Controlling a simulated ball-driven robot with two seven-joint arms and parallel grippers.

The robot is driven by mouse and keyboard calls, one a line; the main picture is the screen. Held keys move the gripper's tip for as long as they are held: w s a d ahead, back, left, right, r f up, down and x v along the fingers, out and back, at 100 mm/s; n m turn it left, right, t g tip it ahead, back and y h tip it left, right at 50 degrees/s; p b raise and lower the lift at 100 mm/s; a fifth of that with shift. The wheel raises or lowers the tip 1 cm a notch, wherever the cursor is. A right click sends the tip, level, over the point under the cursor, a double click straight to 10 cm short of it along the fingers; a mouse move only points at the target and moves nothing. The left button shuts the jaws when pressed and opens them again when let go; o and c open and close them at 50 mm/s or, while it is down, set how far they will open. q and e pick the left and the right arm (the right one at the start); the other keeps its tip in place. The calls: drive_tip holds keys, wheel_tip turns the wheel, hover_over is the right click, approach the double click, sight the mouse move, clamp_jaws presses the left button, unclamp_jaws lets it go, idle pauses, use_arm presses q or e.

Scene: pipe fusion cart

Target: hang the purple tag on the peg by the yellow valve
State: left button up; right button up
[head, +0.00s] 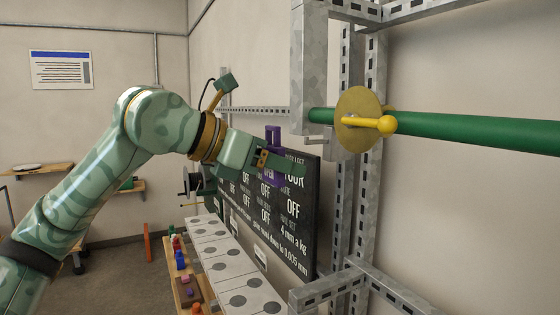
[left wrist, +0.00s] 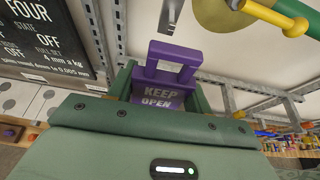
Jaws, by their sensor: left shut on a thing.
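The purple tag (head: 272,135) is in my left gripper (head: 283,166). In the left wrist view the tag (left wrist: 158,98) reads "KEEP OPEN" and has an open, handle-like loop at its top. My left gripper (left wrist: 160,90) is shut on its lower part, and the loop stands clear above the fingers. The yellow valve handle (head: 368,123) sits before a brass disc (head: 352,105) on a green pipe. A short grey metal peg (head: 318,142) shows left of the disc, under the pipe end. It appears beyond the loop in the left wrist view (left wrist: 172,14). Tag and peg look apart. My right gripper is out of view.
A black board with white writing (head: 300,225) stands behind and below my left gripper. Grey slotted uprights (head: 352,215) rise right of it. A pale panel with grey discs (head: 232,262) and a wooden shelf of small coloured parts (head: 187,290) lie below.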

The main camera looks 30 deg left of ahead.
use_arm(q)
drive_tip(key=r+p+x, duration=0.1)
drive_tip(key=p+x, duration=0.1)
drive_tip(key=x, duration=0.6)
drive_tip(key=shift+w+d+r, duration=0.3)
drive_tip(key=shift+w, duration=0.25)
idle(0.6)
drive_tip(key=o, duration=1.1)
drive_tip(key=shift+o, duration=0.3)
